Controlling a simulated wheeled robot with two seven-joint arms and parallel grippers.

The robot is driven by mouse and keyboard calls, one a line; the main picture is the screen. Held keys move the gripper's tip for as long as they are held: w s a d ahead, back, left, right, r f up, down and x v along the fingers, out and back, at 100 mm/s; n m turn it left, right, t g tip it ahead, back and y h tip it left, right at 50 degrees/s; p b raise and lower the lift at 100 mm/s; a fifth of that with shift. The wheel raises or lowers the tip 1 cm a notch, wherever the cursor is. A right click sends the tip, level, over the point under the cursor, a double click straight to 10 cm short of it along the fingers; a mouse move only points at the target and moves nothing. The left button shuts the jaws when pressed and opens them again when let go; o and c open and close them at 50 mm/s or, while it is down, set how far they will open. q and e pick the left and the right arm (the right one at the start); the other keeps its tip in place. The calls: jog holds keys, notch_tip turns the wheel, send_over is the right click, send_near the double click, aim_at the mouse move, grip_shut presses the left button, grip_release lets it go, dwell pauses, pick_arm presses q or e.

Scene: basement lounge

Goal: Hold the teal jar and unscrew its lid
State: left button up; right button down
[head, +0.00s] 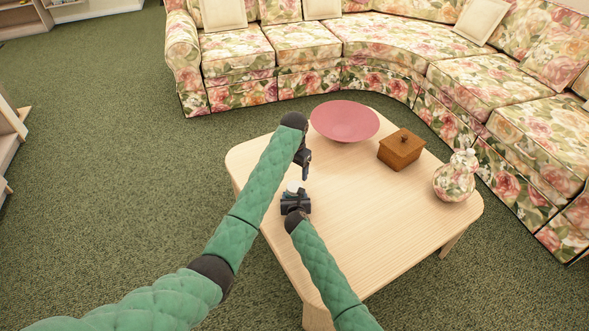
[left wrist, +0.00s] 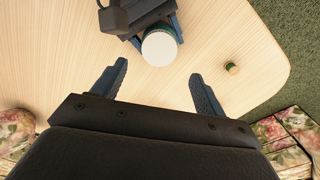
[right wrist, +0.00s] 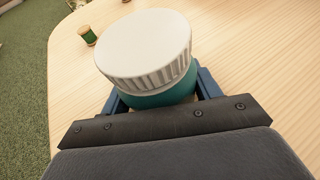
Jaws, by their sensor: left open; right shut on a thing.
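The teal jar (right wrist: 160,97) fills the middle of the right wrist view, with a ribbed white lid (right wrist: 148,45) on top. In the head view the lid (head: 293,186) shows near the table's left edge, and the jar's body is mostly hidden by my right gripper (head: 295,206). My right gripper (right wrist: 160,92) is shut around the teal body, below the lid. My left gripper (left wrist: 158,70) is open and empty, its fingers pointing toward the lid (left wrist: 159,48). In the head view my left gripper (head: 305,170) is just above the lid, apart from it.
The light wooden table (head: 370,230) also holds a pink bowl (head: 345,120), a brown lidded box (head: 401,149) and a floral vase (head: 456,178). A small green spool (right wrist: 87,35) stands near the table's edge. A floral sofa (head: 300,50) curves behind. The table's front right is clear.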

aim_at(295, 186)
pick_arm(q)
jog(key=shift+f+m, duration=0.15)
jog(key=shift+m, duration=0.95)
jog(key=shift+f, duration=3.9)
jog(key=c, duration=1)
jog(key=n, duration=0.2)
jog(key=shift+d+n, duration=0.1)
jog(key=shift+n, duration=0.3)
jog(key=shift+r, duration=0.6)
jog(key=shift+r, duration=0.4)
jog(key=shift+r, duration=0.2)
